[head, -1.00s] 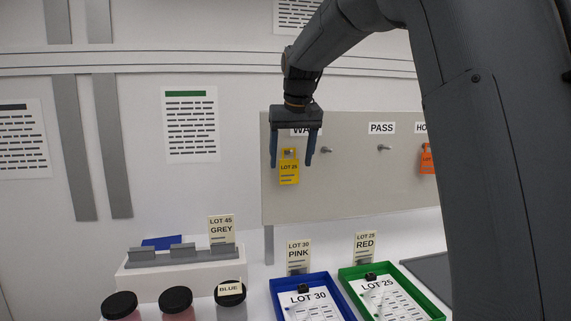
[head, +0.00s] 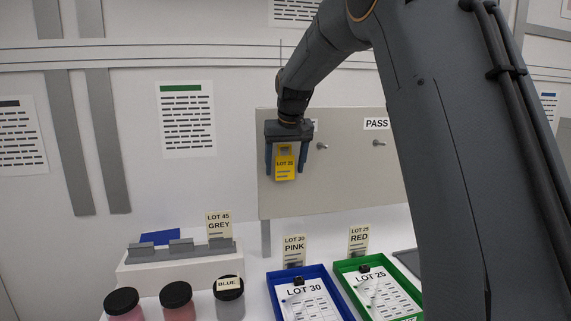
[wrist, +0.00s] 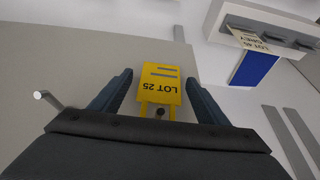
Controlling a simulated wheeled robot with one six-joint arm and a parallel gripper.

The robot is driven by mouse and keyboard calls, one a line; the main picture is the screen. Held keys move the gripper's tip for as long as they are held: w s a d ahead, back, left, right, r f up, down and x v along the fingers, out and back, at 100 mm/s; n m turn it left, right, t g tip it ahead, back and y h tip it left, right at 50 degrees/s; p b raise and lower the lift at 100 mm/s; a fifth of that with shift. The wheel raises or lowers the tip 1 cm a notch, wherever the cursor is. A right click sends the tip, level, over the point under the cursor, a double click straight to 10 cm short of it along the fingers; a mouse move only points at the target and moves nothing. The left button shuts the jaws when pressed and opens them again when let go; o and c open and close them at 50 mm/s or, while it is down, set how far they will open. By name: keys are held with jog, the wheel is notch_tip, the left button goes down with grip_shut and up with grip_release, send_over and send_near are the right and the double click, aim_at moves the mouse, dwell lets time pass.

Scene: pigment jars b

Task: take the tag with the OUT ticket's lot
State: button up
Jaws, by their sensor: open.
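The yellow LOT 25 tag (head: 285,163) hangs on the grey peg board (head: 330,190). It also shows in the wrist view (wrist: 159,84), upside down, with a peg at its top end. My gripper (head: 294,172) is open in front of the tag. In the wrist view its fingers (wrist: 160,90) stand on both sides of the tag, with a gap on each side. The label above the tag is mostly hidden by my gripper. No paper marked OUT can be made out.
Empty pegs (head: 320,143) show right of the tag, near the PASS label (head: 377,123). Below stand a blue LOT 30 tray (head: 273,299), a green LOT 25 tray (head: 409,298) and dark-lidded jars (head: 121,301). A rack (head: 180,265) holds a LOT 45 GREY card.

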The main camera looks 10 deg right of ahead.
jog(key=c, duration=1.1)
jog(key=shift+r, duration=0.15)
